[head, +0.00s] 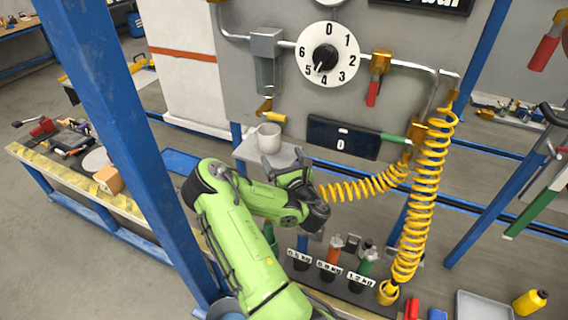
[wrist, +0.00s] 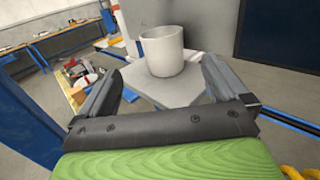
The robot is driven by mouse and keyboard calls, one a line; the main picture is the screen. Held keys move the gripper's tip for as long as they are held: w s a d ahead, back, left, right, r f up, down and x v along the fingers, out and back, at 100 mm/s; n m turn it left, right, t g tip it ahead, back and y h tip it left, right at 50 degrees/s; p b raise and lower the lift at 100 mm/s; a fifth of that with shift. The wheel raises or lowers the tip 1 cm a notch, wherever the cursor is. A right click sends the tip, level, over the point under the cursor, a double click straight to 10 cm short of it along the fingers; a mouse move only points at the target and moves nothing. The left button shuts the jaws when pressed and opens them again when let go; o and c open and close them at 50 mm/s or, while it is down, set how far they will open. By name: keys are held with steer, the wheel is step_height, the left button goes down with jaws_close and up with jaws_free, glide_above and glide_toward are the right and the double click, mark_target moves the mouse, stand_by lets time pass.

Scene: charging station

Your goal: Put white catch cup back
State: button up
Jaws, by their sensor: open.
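The white catch cup (head: 269,137) stands upright on a small grey shelf (head: 246,153) on the front of the grey panel, below a yellow-handled valve (head: 266,108). In the wrist view the cup (wrist: 163,50) stands on the pale shelf plate (wrist: 180,92), beyond my fingertips and between their lines. My gripper (head: 285,163) is open and empty, just in front of the shelf. In the wrist view the two fingers of my gripper (wrist: 165,80) are spread wide, with a gap between them and the cup.
A dial (head: 327,56) and a dark display reading 0 (head: 342,138) are on the panel. A yellow coiled hose (head: 425,190) hangs to the right. Weighted cylinders (head: 331,258) stand in a rack below. A blue post (head: 125,120) rises at left.

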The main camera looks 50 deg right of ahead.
steer(key=s+a+r+m+g+y, duration=0.2)
steer(key=a+r+m+g, duration=0.15)
steer(key=a+m, duration=0.55)
steer(key=s+a+r+m+g+y, duration=0.1)
steer(key=a+r+m+g+y, duration=0.2)
steer(key=a+m, duration=0.6)
steer(key=s+a+r+m+g+y, duration=0.15)
steer(key=a+r+m, duration=0.25)
steer(key=a+m, duration=0.5)
steer(key=s+a+r+m+g+y, duration=0.1)
steer(key=s+a, duration=0.3)
steer(key=s, duration=0.3)
steer(key=s+a+r+m+g+y, duration=0.1)
steer(key=s+a+m, duration=0.1)
steer(key=s+a, duration=0.2)
steer(key=s, duration=0.3)
steer(key=shift+a, duration=0.1)
